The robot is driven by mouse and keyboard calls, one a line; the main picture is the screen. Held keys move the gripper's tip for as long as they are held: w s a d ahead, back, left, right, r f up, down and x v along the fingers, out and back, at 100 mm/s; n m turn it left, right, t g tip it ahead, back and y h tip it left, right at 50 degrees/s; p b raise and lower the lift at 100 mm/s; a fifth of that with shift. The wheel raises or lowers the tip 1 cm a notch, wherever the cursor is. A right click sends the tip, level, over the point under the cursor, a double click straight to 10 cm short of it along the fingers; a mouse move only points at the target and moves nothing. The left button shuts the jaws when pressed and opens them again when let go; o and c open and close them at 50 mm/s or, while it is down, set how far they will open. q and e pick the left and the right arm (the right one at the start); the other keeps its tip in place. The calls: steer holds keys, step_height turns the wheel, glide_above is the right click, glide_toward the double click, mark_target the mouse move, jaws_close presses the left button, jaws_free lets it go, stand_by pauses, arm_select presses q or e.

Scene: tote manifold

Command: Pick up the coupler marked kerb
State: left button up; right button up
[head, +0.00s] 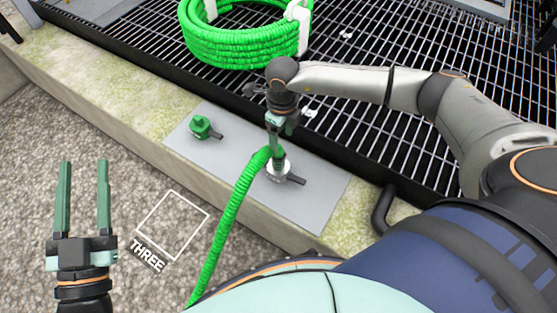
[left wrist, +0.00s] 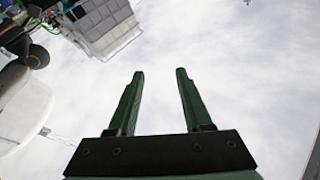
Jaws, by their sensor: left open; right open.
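A coupler (head: 278,170) with a silver collar and a dark lever stands on the grey plate (head: 325,195), with a green ribbed hose (head: 232,215) bending down from its top. A smaller green coupler or cap (head: 201,126) with a dark lever stands further left on the plate. I can read no "kerb" mark on either. My right gripper (head: 277,143) points down at the top of the hose coupler; its jaws are open, and I cannot tell whether they touch it. My left gripper (head: 84,190) is open and empty over the gravel; its fingers also show in the left wrist view (left wrist: 160,95).
A coiled green hose (head: 240,40) with white straps lies on the black grating (head: 390,140) at the back. A white square outline (head: 172,225) marked THREE is on the gravel. A concrete kerb (head: 110,95) borders the plate. A black pipe (head: 383,207) stands at the right.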

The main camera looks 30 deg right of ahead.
mark_target(279, 155)
step_height(279, 155, down, 6)
steer(key=shift+f+b, duration=0.2)
steer(key=shift+b, duration=0.65)
steer(key=shift+f, duration=0.3)
steer(key=shift+w+a+f+b, duration=0.1)
steer(key=shift+f+b, duration=0.2)
steer(key=shift+f, duration=0.05)
steer(key=shift+w+a+f+b, duration=0.1)
steer(key=shift+f+b, duration=0.25)
steer(key=shift+f, duration=0.3)
step_height(279, 155, down, 3)
steer(key=shift+w+a+f+b, duration=0.1)
steer(key=shift+w+b, duration=0.05)
steer(key=shift+b, duration=0.45)
arm_select(q)
steer(key=s+d+r+m+t+h, duration=0.1)
steer(key=s+r+m+t+h, duration=0.1)
steer(key=s+r+m+h, duration=0.3)
step_height(279, 155, up, 4)
steer(key=s+h, duration=0.1)
steer(key=h, duration=0.2)
steer(key=shift+s+d+m, duration=0.2)
steer(key=shift+m, duration=0.2)
arm_select(e)
jaws_close()
